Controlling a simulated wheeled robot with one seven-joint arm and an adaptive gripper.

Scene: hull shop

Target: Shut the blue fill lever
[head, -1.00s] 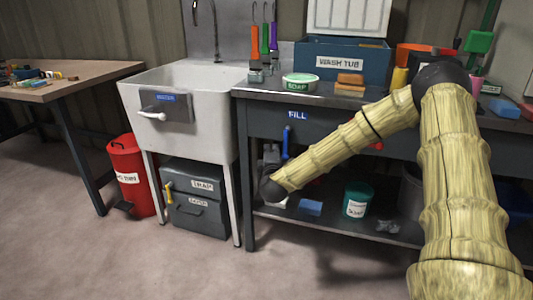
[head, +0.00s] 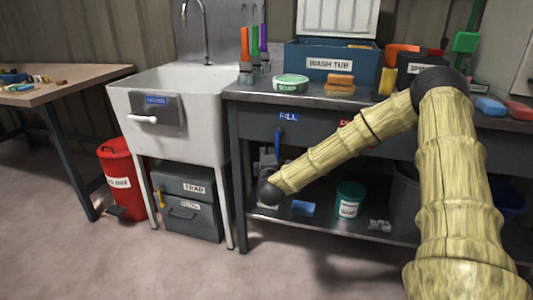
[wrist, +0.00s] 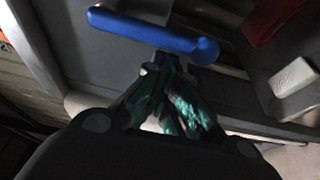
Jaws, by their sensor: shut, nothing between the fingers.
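The blue fill lever (head: 279,138) hangs down from the dark bench front, just under the blue FILL label (head: 288,117). In the wrist view the lever (wrist: 150,33) is a thick blue bar with a rounded end, lying across the upper middle. My gripper (wrist: 165,65) is shut and empty, its green fingers together and their tips close to the lever's lower edge. I cannot tell whether they touch it. In the head view my arm's dark wrist end is low and right in front of the bench; the fingers are not clear there.
A white sink (head: 165,110) with its own white-handled front lever stands left of the bench. A red bin (head: 122,180) and grey box (head: 190,200) are below. The bench's lower shelf holds a teal tub (head: 348,200) and a blue block (head: 303,208). Floor in front is clear.

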